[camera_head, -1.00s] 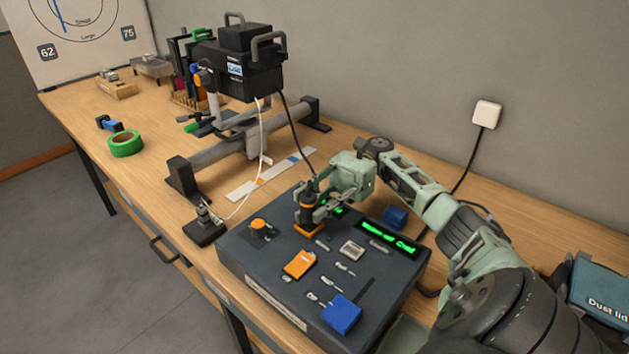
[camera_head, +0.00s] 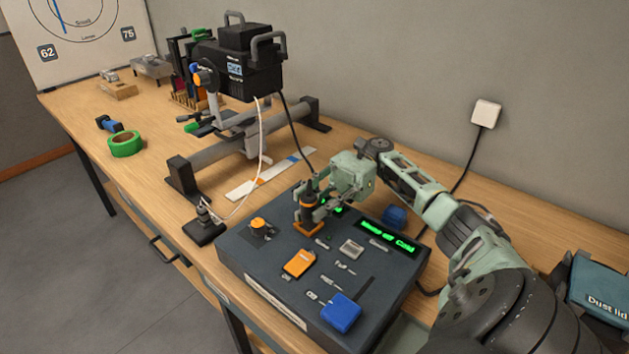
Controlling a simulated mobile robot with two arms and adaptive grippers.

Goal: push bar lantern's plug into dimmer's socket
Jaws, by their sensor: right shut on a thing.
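The bar lantern (camera_head: 243,62) is a black lamp with handles, mounted on a grey stand at the back of the bench. A black cable runs from it down to its plug (camera_head: 309,202), a dark cylinder with an orange band. The plug stands upright at the orange-rimmed socket (camera_head: 307,228) on the dimmer (camera_head: 262,277), a dark box with a lit green display. My right gripper (camera_head: 313,207) is shut on the plug from the right. Whether the plug is fully seated cannot be told. My left gripper is not in view.
The dimmer's top carries an orange knob (camera_head: 259,229), an orange fader cap (camera_head: 299,263) and a blue cap (camera_head: 341,313). A small black base (camera_head: 204,229) with a white cord stands left of it. Green tape (camera_head: 126,144) lies at the far left. A dust-lid box (camera_head: 596,292) sits right.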

